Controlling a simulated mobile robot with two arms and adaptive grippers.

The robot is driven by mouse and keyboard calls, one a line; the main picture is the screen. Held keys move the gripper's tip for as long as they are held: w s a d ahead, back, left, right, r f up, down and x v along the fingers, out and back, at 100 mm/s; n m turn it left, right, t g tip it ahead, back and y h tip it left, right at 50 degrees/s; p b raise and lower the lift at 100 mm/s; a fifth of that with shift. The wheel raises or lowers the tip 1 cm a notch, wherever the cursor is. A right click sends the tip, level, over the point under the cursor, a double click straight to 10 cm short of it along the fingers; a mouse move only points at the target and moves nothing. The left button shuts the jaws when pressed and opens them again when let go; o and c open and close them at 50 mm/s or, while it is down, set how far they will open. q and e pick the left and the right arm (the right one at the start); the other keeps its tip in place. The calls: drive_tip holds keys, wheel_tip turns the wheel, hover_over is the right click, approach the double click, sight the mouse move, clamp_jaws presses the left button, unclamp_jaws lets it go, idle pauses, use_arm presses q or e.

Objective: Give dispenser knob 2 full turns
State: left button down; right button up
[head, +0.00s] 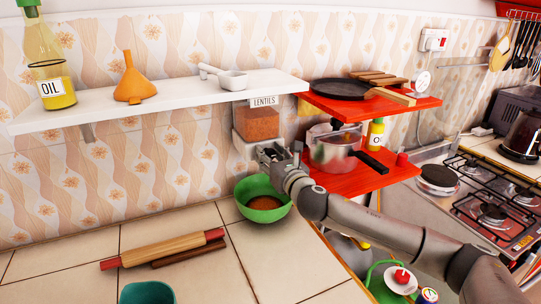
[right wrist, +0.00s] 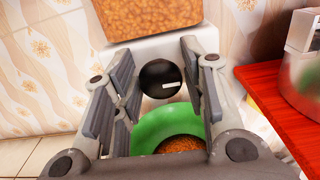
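The lentil dispenser (head: 257,122) is mounted on the wall under the white shelf, with a "LENTILS" label and orange-brown lentils inside. Its black round knob (right wrist: 160,79) shows in the right wrist view, with a white mark pointing right and slightly up. My right gripper (head: 270,154) hides the knob in the head view. In the right wrist view its fingers (right wrist: 159,75) are open on either side of the knob, with visible gaps. A green bowl (head: 247,187) stands on the counter below and holds some lentils. My left gripper is out of view.
A red two-tier shelf (head: 345,181) with a steel pot (head: 334,150) stands close right of my right gripper. The white shelf (head: 180,97) is above left. A rolling pin (head: 163,250) lies on the tiled counter. The gas stove (head: 485,195) is far right.

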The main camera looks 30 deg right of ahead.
drive_tip(key=c, duration=0.6)
drive_tip(key=shift+o, duration=0.2)
